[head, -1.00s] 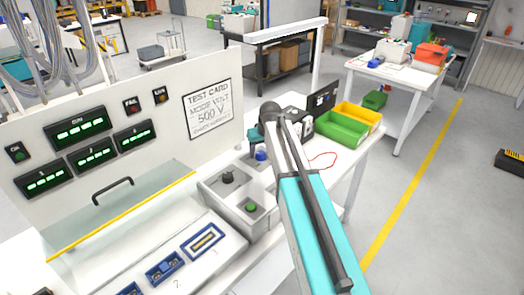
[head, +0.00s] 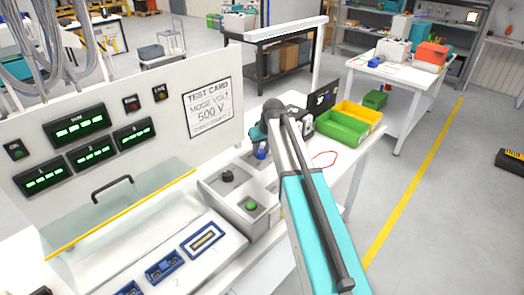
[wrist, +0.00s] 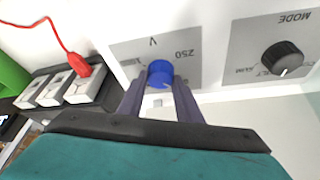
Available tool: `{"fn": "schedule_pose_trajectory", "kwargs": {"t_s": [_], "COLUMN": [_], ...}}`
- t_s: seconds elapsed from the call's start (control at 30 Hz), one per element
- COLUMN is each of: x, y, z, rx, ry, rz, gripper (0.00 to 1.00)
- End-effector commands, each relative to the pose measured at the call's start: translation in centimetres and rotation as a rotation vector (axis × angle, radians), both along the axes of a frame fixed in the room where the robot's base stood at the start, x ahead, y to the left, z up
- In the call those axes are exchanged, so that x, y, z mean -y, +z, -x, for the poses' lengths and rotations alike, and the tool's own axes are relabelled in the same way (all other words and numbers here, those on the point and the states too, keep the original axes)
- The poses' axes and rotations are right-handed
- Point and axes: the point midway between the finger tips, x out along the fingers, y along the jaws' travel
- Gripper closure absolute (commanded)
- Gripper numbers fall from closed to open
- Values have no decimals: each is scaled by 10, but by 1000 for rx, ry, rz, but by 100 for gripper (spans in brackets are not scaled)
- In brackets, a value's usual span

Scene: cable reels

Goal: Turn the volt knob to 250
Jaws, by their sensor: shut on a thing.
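The blue volt knob (wrist: 160,72) sits on a grey plate (wrist: 204,44) marked V and 250 in the wrist view. The print appears upside down there. My gripper (wrist: 159,83) is shut on the knob, one dark finger on each side. The knob's pointer cannot be made out. In the head view the blue knob (head: 261,153) shows just below my gripper's teal body (head: 257,132). The test card (head: 208,107) on the upright panel reads mode volt, 500 V.
A black mode knob (wrist: 282,57) stands beside the volt plate. A green button (head: 251,205) is on the near box. Green (head: 342,128) and yellow (head: 360,115) bins are at the right. A red lead (wrist: 40,24) runs to a plug close to my gripper.

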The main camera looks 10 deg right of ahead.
Motion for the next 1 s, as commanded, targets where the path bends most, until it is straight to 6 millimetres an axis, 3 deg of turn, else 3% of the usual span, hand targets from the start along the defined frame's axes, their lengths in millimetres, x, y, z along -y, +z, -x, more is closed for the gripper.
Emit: {"fn": "schedule_pose_trajectory", "kwargs": {"t_s": [1.0], "x": [7], "y": [-2], "z": [-8], "rx": [2], "ry": [797], "rz": [1], "gripper": [91]}}
